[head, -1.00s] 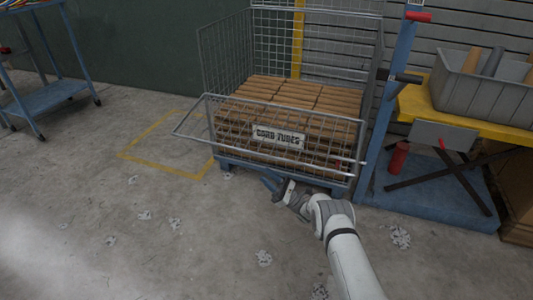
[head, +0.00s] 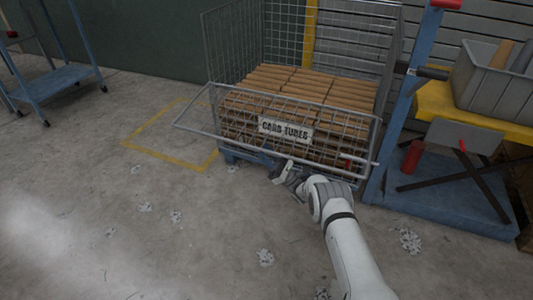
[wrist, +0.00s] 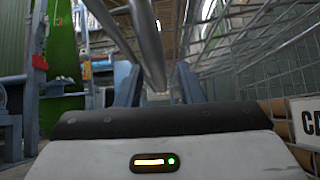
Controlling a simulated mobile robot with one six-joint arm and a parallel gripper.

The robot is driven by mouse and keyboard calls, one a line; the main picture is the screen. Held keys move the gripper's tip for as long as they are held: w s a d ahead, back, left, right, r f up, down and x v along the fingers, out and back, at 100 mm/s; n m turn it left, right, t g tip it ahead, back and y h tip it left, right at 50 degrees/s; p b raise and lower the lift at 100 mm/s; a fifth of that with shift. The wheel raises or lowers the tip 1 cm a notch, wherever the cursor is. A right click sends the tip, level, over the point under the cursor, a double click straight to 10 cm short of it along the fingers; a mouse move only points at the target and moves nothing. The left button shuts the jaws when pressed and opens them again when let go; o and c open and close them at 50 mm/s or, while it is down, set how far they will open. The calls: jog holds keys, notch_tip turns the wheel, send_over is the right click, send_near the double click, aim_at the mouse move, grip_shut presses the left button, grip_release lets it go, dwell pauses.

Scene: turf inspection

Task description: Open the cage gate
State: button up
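The cage gate (head: 330,154) is a grey wire-mesh panel on the front of a mesh cage (head: 230,50). It leans outward, with a long rail nearest me, and carries a white "CARD TUBES" sign (head: 286,130). The sign's edge also shows in the wrist view (wrist: 306,122). My gripper (head: 280,170) is low at the cage front, just under the near rail. In the wrist view, my gripper's blue fingers (wrist: 157,88) are apart, and a grey bar (wrist: 148,45) runs between or just above them. I cannot tell whether they touch it.
Brown card tubes (head: 300,85) fill the cage. A blue post (head: 408,100) and a yellow-topped stand (head: 435,100) with a grey bin (head: 490,85) are at the right. A blue trolley (head: 55,78) stands at the far left. The floor left and in front is mostly open, with scattered pale scraps.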

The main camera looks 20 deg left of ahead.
jog(key=shift+a+r, duration=0.45)
grip_shut()
dwell(0.4)
